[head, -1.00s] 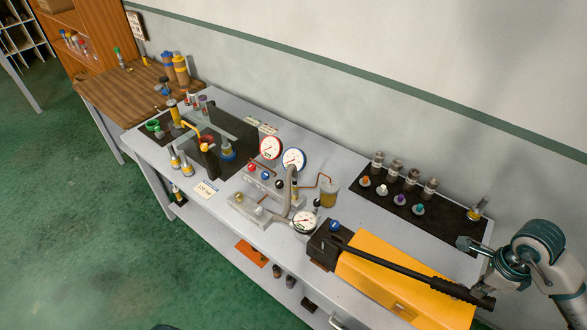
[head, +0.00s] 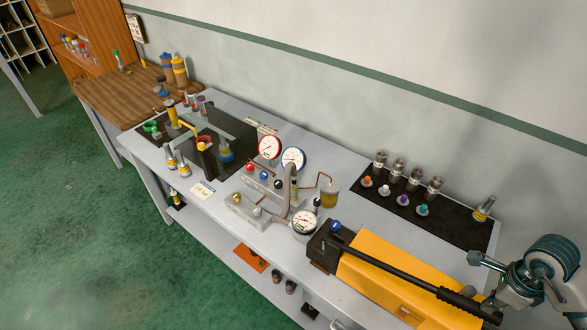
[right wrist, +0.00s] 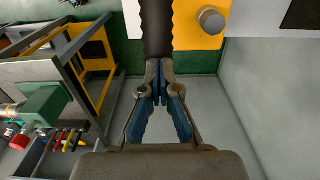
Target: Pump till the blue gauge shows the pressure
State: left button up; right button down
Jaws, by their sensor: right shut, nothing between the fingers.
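The blue-rimmed gauge (head: 292,159) stands upright behind the valve block on the bench; its needle is too small to read. The yellow hand pump (head: 385,282) lies at the bench's near right, with its long black lever (head: 400,272) lying low along it. My right gripper (head: 472,257) is in the head view above the pump's right end, shut and empty. In the right wrist view its blue-padded fingers (right wrist: 160,75) meet just below the black lever grip (right wrist: 157,30); whether they touch it I cannot tell. My left gripper is not in view.
A red-rimmed gauge (head: 269,147) and a white gauge (head: 304,223) stand by the valves. Fittings sit on a black mat (head: 455,218) behind the pump. A small label (head: 202,191) lies at the front edge.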

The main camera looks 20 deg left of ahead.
aim_at(483, 313)
jog(key=shift+d+f+b, duration=0.2)
jog(key=shift+f+b, duration=0.55)
jog(key=shift+f, duration=0.15)
jog(key=shift+d+f+b, duration=0.15)
jog(key=shift+f+b, duration=0.6)
jog(key=shift+f, duration=0.15)
jog(key=shift+s+f+b, duration=0.1)
jog(key=shift+f+b, duration=0.4)
jog(key=shift+f, duration=0.1)
jog(key=shift+a+r, duration=0.1)
notch_tip(483, 313, down, 5)
jog(key=b, duration=0.4)
jog(key=shift+r, duration=0.15)
jog(key=shift+s, duration=0.1)
jog(key=shift+r, duration=0.15)
